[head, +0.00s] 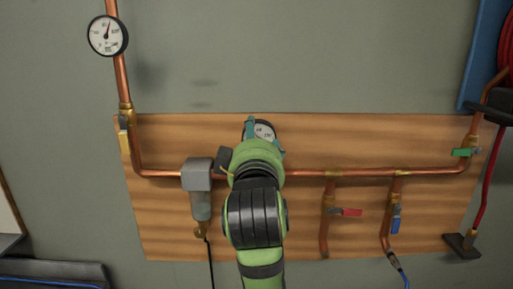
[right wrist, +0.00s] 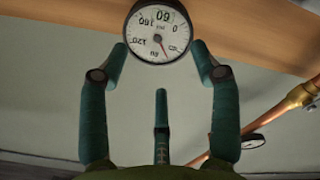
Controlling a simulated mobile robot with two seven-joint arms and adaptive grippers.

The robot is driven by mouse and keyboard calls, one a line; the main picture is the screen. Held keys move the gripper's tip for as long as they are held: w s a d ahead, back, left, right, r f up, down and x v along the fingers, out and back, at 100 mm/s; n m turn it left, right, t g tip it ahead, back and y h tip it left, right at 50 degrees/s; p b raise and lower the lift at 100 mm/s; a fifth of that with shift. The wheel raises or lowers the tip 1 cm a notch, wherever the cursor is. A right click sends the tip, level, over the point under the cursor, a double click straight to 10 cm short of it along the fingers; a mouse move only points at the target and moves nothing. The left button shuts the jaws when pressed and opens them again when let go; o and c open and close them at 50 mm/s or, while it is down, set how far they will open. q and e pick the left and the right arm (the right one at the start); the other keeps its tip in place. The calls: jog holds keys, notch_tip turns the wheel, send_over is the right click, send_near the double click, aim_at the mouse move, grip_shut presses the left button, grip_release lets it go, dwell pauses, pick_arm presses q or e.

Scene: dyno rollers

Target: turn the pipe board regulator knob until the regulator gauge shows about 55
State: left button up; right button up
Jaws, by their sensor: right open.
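The regulator gauge (head: 264,130), a round white dial, shows partly behind my right gripper (head: 265,139) on the pipe board (head: 300,245). In the right wrist view the gauge (right wrist: 157,30) appears upside down, its needle pointing down and to the right; I cannot read an exact value. My right gripper (right wrist: 160,58) has its teal fingers spread apart, with the gauge face beyond and between the tips. I cannot tell whether a finger touches it. The regulator knob is not visible in either view; my gripper and arm cover that part of the board. My left gripper is not in view.
A copper pipe (head: 360,172) runs across the board. A grey filter unit (head: 197,175) hangs just left of my arm. Valves with red (head: 346,212), blue (head: 396,219) and green (head: 465,152) handles are at the right. Another gauge (head: 108,35) is at upper left.

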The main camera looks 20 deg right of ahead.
jog(key=shift+f, duration=0.1)
jog(key=s+a+f+m+y+p, duration=0.1)
jog(key=s+f+m+p, duration=0.3)
jog(key=s+f+m, duration=0.5)
jog(key=w+d+f+m+p, duration=0.1)
jog(key=w+p, duration=0.2)
jog(key=w, duration=0.5)
jog(key=shift+d+f, duration=0.2)
jog(key=shift+s, duration=0.1)
jog(key=c, duration=1.2)
